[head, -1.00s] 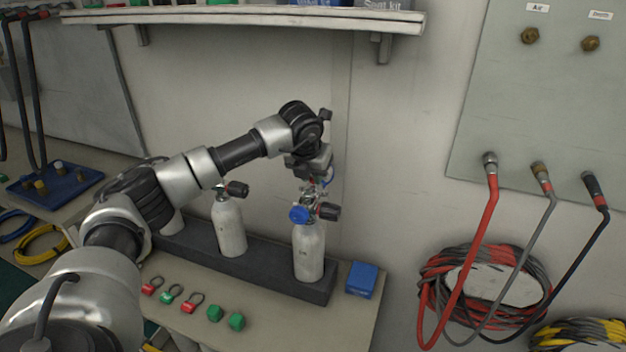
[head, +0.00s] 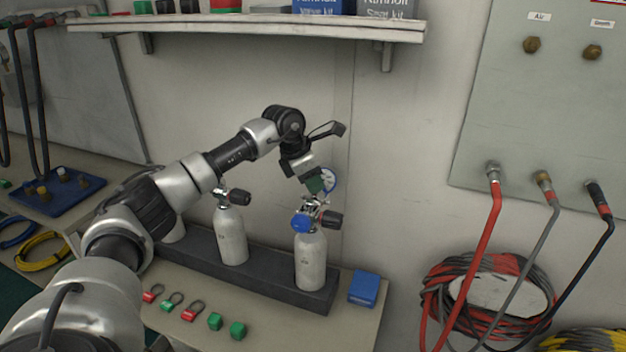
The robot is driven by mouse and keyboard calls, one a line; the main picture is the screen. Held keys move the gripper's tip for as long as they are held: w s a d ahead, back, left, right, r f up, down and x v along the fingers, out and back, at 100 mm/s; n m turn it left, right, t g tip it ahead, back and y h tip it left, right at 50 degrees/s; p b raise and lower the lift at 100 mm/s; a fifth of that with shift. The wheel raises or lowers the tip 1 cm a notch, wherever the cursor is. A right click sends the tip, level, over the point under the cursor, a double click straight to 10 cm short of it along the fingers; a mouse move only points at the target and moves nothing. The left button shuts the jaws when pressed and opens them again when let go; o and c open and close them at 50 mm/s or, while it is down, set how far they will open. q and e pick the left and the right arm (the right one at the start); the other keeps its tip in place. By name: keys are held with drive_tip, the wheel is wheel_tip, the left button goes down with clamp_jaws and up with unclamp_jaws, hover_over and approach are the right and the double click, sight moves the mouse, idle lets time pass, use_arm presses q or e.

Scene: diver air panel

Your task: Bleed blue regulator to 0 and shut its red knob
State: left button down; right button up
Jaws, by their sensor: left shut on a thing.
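The blue regulator (head: 301,222) sits on top of the right white cylinder (head: 310,262), which stands upright in the dark rack. Its round blue cap faces me, and a black knob (head: 331,219) sticks out to the right. A round gauge with a blue rim (head: 331,179) shows just above; its reading is too small to tell. My left gripper (head: 316,188) reaches down from the upper left, its jaws shut at the regulator's top beside the gauge. The part between the jaws is hidden, and I cannot make out a red knob. My right gripper is not in view.
A second white cylinder (head: 231,235) with a black knob stands left in the dark rack (head: 270,273). Red and green tags (head: 172,300) lie in front. A blue box (head: 364,289) is at the bench's right end. A shelf (head: 250,28) overhangs; hoses (head: 488,240) hang right.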

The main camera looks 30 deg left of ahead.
use_arm(q)
drive_tip(key=shift+m+h, duration=0.3)
drive_tip(key=shift+m, duration=0.5)
drive_tip(key=c, duration=1)
unclamp_jaws()
drive_tip(key=v, duration=0.5)
drive_tip(key=b+v, duration=0.1)
drive_tip(key=v, duration=0.5)
drive_tip(key=shift+w, duration=0.25)
